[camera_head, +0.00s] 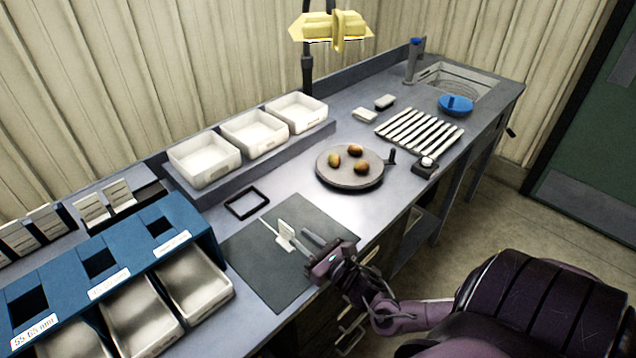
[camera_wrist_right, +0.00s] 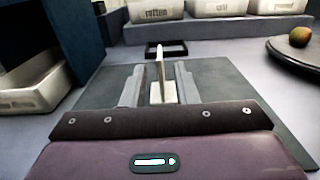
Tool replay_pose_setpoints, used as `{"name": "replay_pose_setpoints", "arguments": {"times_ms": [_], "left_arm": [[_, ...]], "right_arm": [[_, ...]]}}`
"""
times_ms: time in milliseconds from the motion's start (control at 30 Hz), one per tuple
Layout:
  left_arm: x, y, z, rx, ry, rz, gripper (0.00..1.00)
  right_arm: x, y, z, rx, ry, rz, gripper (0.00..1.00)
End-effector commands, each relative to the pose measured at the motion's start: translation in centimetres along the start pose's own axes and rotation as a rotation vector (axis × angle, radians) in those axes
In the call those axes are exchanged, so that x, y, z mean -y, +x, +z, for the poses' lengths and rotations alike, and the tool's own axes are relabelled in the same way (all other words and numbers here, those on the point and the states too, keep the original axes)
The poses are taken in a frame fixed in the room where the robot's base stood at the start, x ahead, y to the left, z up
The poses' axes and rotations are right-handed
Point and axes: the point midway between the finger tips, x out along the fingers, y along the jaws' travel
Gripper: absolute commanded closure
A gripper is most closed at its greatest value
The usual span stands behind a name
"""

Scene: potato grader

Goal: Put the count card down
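The white count card (camera_head: 286,236) stands upright on the dark grey mat (camera_head: 262,262). A thin pale strip runs from it to the upper left. My right gripper (camera_head: 302,241) is low over the mat, just right of the card. In the right wrist view the card (camera_wrist_right: 160,68) is edge-on between my two spread fingers, with a gap on each side and its pale foot below. The fingers are open. A small black rectangular frame (camera_head: 246,188) lies flat and empty beyond the mat; it also shows in the wrist view (camera_wrist_right: 166,42). My left gripper is not in view.
The blue grader (camera_head: 205,235) with metal bins stands left of the mat. Three white labelled trays (camera_head: 205,175) sit on a ledge behind. A round turntable (camera_head: 325,180) with three potatoes is to the right, before a slatted rack (camera_head: 418,133). Bare bench lies between mat and turntable.

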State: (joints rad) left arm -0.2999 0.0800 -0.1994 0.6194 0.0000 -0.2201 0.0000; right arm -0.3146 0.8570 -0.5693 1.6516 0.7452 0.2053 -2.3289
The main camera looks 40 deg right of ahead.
Motion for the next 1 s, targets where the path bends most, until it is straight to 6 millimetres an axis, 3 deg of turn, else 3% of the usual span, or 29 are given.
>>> {"name": "replay_pose_setpoints", "arguments": {"times_ms": [100,333,1000], "left_arm": [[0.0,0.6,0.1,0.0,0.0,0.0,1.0],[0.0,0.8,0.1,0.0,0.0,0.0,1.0],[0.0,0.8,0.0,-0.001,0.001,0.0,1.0]], "right_arm": [[0.0,-2.5,-0.3,-0.005,0.0,0.002,0.73],[0.0,-5.0,-0.1,-0.001,0.001,0.0,0.73],[0.0,-5.4,0.0,0.001,0.0,-0.001,0.73]]}}
